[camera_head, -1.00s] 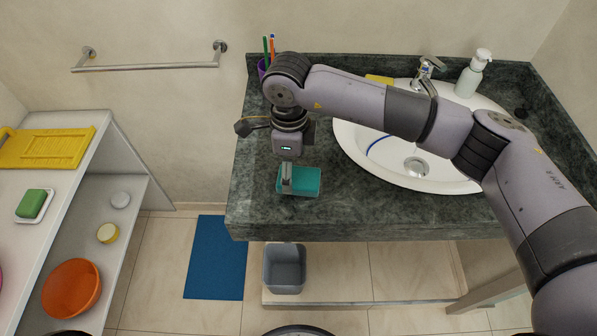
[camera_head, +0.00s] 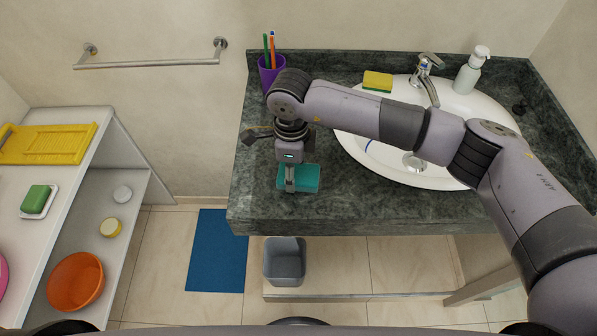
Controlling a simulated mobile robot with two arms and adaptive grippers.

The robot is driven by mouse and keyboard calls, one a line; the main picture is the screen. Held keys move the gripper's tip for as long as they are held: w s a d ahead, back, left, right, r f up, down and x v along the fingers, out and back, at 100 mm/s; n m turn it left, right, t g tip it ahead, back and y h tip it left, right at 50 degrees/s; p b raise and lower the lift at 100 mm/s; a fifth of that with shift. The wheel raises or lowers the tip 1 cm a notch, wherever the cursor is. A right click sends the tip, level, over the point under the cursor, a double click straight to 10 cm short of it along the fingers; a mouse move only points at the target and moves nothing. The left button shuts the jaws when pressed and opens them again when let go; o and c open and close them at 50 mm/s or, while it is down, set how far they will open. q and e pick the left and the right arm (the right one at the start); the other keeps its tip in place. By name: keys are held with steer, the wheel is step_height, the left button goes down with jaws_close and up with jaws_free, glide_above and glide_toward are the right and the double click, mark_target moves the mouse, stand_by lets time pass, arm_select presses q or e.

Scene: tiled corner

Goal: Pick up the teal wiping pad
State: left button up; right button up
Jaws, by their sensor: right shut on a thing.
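The teal wiping pad (camera_head: 306,179) is at the left front part of the dark green stone counter (camera_head: 345,215). My right gripper (camera_head: 290,184) reaches down over the pad's left part and is shut on it. The gripper covers some of the pad's left side. I cannot tell whether the pad rests on the counter or is just clear of it. My left gripper does not show.
A white sink (camera_head: 455,180) with a tap (camera_head: 428,75) lies to the right, under my right arm. A purple cup (camera_head: 270,72), a yellow sponge (camera_head: 377,81) and a soap bottle (camera_head: 470,70) stand behind. A grey bin (camera_head: 285,262) stands below the counter's front edge.

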steer(key=shift+c, duration=1.1)
steer(key=shift+w+r+b, duration=0.1)
steer(key=shift+r+b, duration=0.2)
steer(key=shift+r, duration=0.35)
step_height(320, 180, up, 19)
steer(key=b, duration=0.5)
steer(key=shift+f, duration=0.1)
